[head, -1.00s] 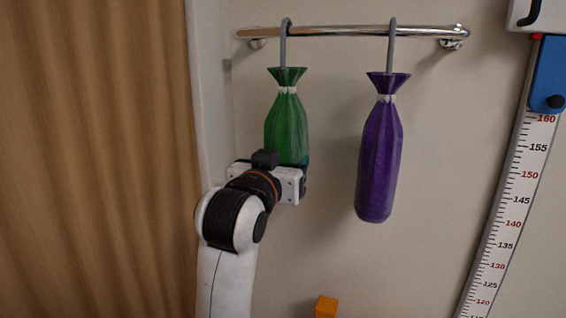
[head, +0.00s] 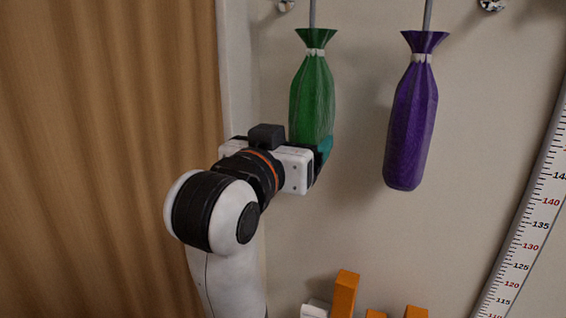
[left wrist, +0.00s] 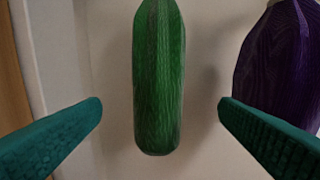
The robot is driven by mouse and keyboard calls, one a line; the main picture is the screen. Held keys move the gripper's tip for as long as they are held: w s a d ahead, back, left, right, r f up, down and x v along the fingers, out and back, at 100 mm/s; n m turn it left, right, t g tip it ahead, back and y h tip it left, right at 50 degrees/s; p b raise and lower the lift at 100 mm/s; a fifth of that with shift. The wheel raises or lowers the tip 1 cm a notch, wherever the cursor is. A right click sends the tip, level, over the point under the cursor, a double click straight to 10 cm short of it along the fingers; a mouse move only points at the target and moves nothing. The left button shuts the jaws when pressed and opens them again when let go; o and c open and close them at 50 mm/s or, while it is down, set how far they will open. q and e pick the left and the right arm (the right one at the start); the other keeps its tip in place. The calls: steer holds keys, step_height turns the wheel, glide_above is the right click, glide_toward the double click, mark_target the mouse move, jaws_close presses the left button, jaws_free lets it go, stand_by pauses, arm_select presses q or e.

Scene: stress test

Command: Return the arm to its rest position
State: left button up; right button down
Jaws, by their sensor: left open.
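My left arm comes in from the lower left in the head view, and its gripper (head: 322,150) is just in front of the lower end of a hanging green bag (head: 312,95). In the left wrist view the two teal fingers (left wrist: 160,115) are wide apart. The green bag (left wrist: 159,80) hangs between and beyond them, touching neither finger as far as I can see. A purple bag (head: 412,115) hangs to the right; it also shows behind the right finger in the left wrist view (left wrist: 280,60). My right gripper is not in view.
A brown curtain (head: 100,150) and a pale post (head: 238,70) stand at the left. A measuring scale (head: 530,225) runs up the wall at the right. Orange blocks (head: 345,293) show at the bottom edge. The wall below the purple bag is clear.

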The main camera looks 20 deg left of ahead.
arm_select(q)
step_height(320, 180, down, 28)
steer(key=s+a+m+g+b, duration=0.1)
steer(key=s+a+g+b, duration=0.1)
steer(key=g, duration=0.5)
steer(key=s+a+f+m+g, duration=0.15)
steer(key=s+f+g, duration=0.65)
steer(key=s+f, duration=1.55)
steer(key=s+f+b+x, duration=0.1)
steer(key=s+b+x, duration=0.15)
steer(key=x, duration=1.15)
steer(key=s+b+x, duration=0.1)
steer(key=s+x, duration=0.2)
steer(key=x, duration=1.1)
steer(key=s+a+f+g+b, duration=0.1)
steer(key=s+f, duration=0.7)
steer(key=f, duration=0.3)
steer(key=s+a+f+g+b, duration=0.1)
steer(key=s+f+b, duration=0.1)
steer(key=s+f, duration=0.6)
step_height(320, 180, down, 3)
steer(key=shift+s+a+r, duration=0.1)
steer(key=shift+s+a, duration=0.3)
